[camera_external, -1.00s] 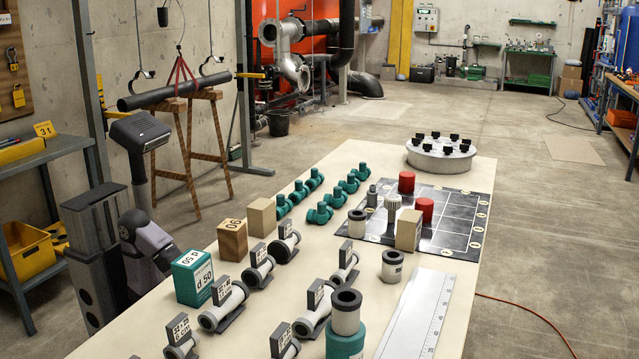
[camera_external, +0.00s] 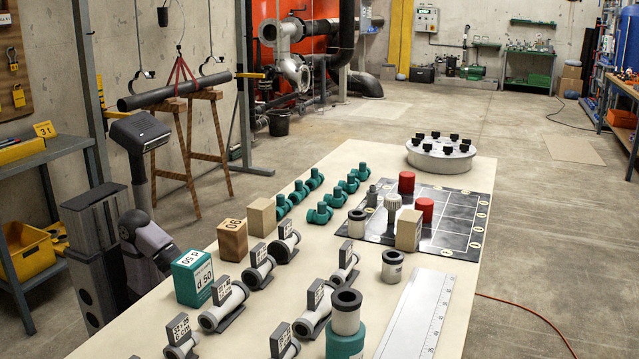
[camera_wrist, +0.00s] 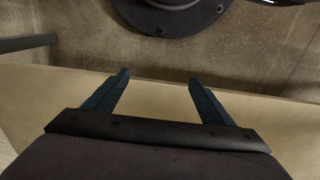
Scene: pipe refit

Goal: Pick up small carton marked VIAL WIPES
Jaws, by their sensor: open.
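I cannot read the words VIAL WIPES on anything in view. Two plain tan boxes stand on the table in the external view: one (camera_external: 262,217) behind the wooden block, and one (camera_external: 408,231) at the near edge of the dark grid mat. Neither shows a readable mark, so I cannot tell whether either is the carton. My gripper (camera_wrist: 159,78) is open and empty in the wrist view, with its two fingers apart over the pale table edge. In the external view my arm is folded at the left of the table, and its fingers are not clearly visible there.
A teal block (camera_external: 192,278) and a wooden block (camera_external: 232,240) stand near my arm. Grey pipe pieces in holders (camera_external: 222,308) fill the near table.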

